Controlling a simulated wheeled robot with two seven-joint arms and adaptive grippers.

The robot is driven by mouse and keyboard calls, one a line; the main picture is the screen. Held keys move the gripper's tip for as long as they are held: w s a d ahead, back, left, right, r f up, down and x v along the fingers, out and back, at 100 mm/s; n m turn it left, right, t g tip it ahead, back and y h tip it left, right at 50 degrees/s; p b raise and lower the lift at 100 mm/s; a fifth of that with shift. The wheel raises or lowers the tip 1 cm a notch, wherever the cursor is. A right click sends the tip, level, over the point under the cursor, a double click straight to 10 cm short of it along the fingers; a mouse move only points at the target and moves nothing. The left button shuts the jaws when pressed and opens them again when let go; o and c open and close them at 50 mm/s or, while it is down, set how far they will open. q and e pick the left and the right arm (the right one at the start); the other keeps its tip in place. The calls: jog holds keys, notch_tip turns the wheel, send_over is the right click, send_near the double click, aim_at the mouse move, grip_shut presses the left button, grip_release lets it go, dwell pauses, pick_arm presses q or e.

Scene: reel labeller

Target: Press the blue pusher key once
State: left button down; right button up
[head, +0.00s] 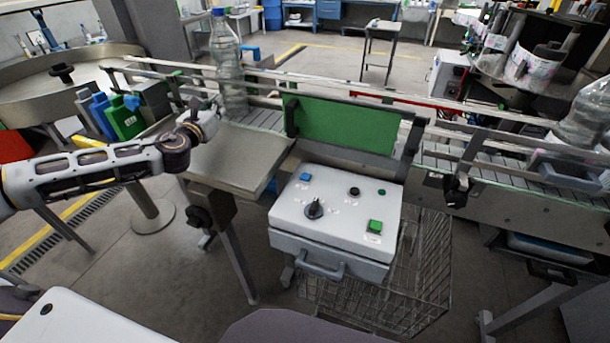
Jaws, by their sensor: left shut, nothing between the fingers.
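A small square blue key (305,177) stands on the top panel of the white control box (340,222), near its far left corner. I take it for the pusher key. My left arm comes in from the left, and my left gripper (200,116) is shut and empty. It is over the left end of the metal plate, left of the control box and apart from the blue key. Its fingertips are small and partly hidden by the wrist. My right gripper is not in view.
The panel also has a black knob (314,209), a green key (375,226) and small dark buttons. A green board (340,125) stands behind the box. A large clear bottle (228,70) stands on the conveyor. A wire basket (425,270) is below right.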

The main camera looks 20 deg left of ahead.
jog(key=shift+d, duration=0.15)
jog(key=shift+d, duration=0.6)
pick_arm(q)
jog(key=shift+r, duration=0.1)
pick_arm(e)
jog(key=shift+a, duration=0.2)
